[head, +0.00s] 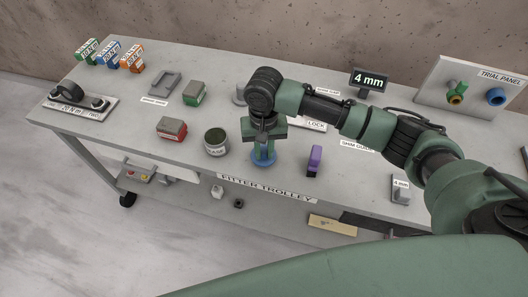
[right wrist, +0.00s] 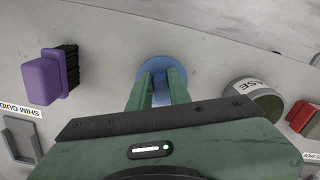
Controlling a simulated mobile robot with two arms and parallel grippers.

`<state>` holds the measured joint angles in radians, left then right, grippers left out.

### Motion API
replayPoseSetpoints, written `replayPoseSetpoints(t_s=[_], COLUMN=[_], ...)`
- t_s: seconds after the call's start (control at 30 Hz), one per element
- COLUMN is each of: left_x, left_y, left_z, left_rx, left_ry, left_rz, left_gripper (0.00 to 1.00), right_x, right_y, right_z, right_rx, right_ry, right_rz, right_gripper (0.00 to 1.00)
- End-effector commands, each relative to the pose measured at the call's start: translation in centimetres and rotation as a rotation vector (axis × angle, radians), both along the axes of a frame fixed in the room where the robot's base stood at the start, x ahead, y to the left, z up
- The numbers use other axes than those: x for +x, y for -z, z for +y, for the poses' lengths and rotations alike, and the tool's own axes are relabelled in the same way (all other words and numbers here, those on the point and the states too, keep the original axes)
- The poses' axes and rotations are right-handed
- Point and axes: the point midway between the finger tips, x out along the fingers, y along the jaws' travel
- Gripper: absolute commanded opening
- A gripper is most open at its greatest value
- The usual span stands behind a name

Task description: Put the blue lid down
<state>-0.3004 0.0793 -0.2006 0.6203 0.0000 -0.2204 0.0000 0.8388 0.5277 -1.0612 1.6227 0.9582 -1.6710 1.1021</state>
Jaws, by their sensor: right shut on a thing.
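The blue lid (head: 263,160) is a round disc with a raised middle part, near the front edge of the grey trolley top. My right gripper (head: 264,147) points down and is shut on the lid's raised part. In the right wrist view the lid (right wrist: 176,72) shows beyond and between the green fingers (right wrist: 160,92). The lid is at or just above the trolley top; I cannot tell if it touches. The round tin (head: 216,141), with a dark green top and a label ending in "ASE", stands left of the lid. My left gripper is not in view.
A red-and-grey block (head: 172,129) and a green-and-grey block (head: 194,93) lie further left. The trial panel (head: 462,96) stands at the back right. The trolley's front edge (head: 267,188) is close to the lid.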

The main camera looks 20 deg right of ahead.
Motion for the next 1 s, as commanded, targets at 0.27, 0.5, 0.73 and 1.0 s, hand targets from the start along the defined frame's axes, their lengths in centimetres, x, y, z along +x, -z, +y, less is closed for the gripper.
replayPoseSetpoints(t_s=[0.27, 0.5, 0.73, 1.0], left_x=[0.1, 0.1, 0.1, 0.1], left_y=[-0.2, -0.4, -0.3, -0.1], left_z=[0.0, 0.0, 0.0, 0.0], left_rx=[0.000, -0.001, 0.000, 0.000], left_ry=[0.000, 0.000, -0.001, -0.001], left_rz=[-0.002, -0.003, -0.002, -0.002], left_gripper=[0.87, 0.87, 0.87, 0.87], right_x=[0.0, 0.0, 0.0, 0.1], right_y=[1.8, 2.0, 2.0, 1.6], right_z=[0.0, 0.0, 0.0, 0.0], right_rx=[0.001, 0.000, 0.000, 0.000], right_ry=[-0.002, -0.001, -0.001, -0.002], right_rz=[-0.002, 0.000, -0.001, -0.003], right_gripper=[0.00, 0.00, 0.41, 0.41])
